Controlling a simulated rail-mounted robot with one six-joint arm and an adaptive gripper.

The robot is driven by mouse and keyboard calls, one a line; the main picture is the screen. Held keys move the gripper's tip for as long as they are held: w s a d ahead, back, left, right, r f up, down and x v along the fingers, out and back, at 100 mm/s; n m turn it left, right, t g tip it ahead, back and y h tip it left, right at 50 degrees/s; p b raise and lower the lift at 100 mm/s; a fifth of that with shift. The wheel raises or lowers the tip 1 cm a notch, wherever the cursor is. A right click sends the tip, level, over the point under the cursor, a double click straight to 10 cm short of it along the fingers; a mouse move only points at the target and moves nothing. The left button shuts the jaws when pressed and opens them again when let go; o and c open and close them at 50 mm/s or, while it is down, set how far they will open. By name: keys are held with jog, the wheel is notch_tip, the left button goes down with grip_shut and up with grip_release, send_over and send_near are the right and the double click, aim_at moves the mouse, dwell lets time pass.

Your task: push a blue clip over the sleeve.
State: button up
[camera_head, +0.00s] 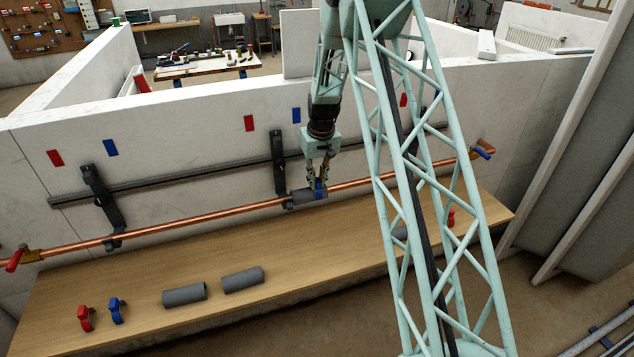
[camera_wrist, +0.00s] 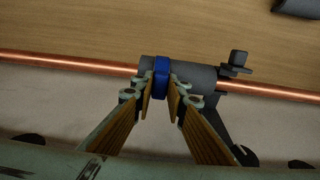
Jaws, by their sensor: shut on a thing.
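My gripper (camera_head: 318,183) is at the copper pipe (camera_head: 200,218) in front of the white wall. Its fingers are shut on a blue clip (camera_head: 319,189). In the wrist view, the blue clip (camera_wrist: 161,73) sits between the fingertips (camera_wrist: 160,88) and lies across a dark grey sleeve (camera_wrist: 198,75) on the pipe (camera_wrist: 70,64). The sleeve also shows in the head view (camera_head: 304,197). The clip touches or overlaps the sleeve; I cannot tell whether it is fully seated, as its underside is hidden.
A pipe bracket (camera_head: 278,160) stands close beside the sleeve; another bracket (camera_head: 102,200) is farther left. My lattice column hides part of the bench's right side.

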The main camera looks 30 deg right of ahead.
jog(key=shift+f+b, duration=0.35)
jog(key=shift+f, duration=0.1)
dwell(0.7)
jog(key=o, duration=0.9)
jog(key=shift+r, duration=0.1)
jog(key=r, duration=0.4)
jog(key=s+r, duration=0.1)
jog(key=r, duration=0.2)
jog(key=s+r, duration=0.1)
jog(key=r, duration=0.3)
jog(key=shift+a+r, duration=0.15)
jog(key=shift+r, duration=0.2)
